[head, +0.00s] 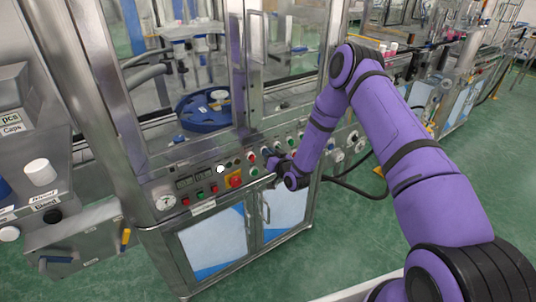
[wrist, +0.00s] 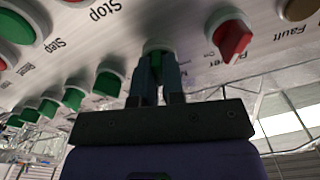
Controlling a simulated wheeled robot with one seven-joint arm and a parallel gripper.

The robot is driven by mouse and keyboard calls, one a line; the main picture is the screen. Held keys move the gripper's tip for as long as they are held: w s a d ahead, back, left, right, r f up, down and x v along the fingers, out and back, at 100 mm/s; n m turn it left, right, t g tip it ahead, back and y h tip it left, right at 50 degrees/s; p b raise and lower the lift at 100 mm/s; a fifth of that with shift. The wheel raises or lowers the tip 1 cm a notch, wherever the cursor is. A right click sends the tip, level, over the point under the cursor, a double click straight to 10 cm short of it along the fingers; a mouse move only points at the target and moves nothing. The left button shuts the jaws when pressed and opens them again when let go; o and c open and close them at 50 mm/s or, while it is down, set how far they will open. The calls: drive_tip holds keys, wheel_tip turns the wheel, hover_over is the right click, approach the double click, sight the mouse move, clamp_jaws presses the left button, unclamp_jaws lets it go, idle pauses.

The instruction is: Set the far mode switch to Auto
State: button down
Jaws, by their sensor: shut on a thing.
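My gripper (wrist: 158,72) is shut on a green knob (wrist: 155,56) with a pale collar, on the metal control panel (wrist: 190,22). The two dark fingers sit on either side of the knob. Its label and pointer direction are hidden, so I cannot tell its setting or confirm that it is the far mode switch. In the head view my gripper (head: 273,161) reaches the front panel of the machine from the right, and its fingertips are too small to make out.
A red switch (wrist: 233,41) with a partly hidden label sits right of the held knob. Several green knobs line the left, near "Stop" and "Step" labels. In the head view, a gauge (head: 165,200) and a red-on-yellow button (head: 234,180) sit left along the panel. Green floor is open at right.

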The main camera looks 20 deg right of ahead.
drive_tip(key=shift+f+m, duration=0.1)
drive_tip(key=shift+m, duration=1.2)
drive_tip(key=c, duration=1.2)
unclamp_jaws()
drive_tip(key=v, duration=1)
drive_tip(key=shift+s+d, duration=0.15)
drive_tip(key=shift+s, duration=0.25)
